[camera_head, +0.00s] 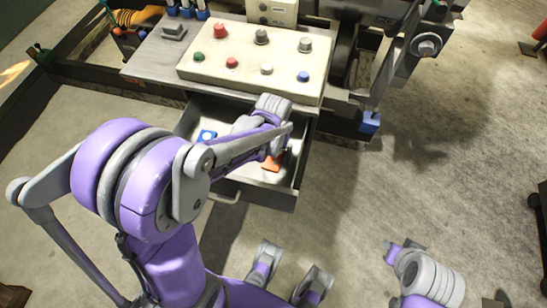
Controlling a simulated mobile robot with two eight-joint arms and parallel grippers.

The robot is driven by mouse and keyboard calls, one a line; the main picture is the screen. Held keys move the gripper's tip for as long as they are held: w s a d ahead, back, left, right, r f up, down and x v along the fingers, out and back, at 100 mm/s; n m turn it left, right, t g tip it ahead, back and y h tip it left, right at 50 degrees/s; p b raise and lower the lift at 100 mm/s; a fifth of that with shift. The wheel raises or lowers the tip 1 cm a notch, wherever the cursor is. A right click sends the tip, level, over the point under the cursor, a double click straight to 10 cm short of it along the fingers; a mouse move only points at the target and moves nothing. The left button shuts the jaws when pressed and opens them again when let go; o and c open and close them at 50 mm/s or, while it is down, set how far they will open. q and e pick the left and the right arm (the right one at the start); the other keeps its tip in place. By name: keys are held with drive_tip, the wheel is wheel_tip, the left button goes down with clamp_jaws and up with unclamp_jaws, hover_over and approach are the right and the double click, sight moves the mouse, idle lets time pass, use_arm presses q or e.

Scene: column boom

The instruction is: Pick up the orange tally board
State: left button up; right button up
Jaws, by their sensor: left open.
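The orange tally board (271,164) lies in the open drawer, toward its right side. Only part of it shows, because my left gripper and forearm cover the rest. My left gripper (276,148) is open and reaches down into the drawer, right at the board. I cannot tell whether the fingers touch it. The drawer (262,197) is pulled out below the control panel, with its handle at the front. A part of my right arm (425,277) shows at the lower right; its fingers cannot be made out clearly.
A blue and white item (207,136) lies in the drawer's left part. Above the drawer is a cream control panel (240,77) with several coloured knobs. A grey block (174,32) sits on the metal bench top. A machine column stands right of the panel. The floor at right is largely clear.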

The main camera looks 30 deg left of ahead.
use_arm(q)
drive_tip(key=c, duration=1.4)
drive_tip(key=shift+r, duration=0.1)
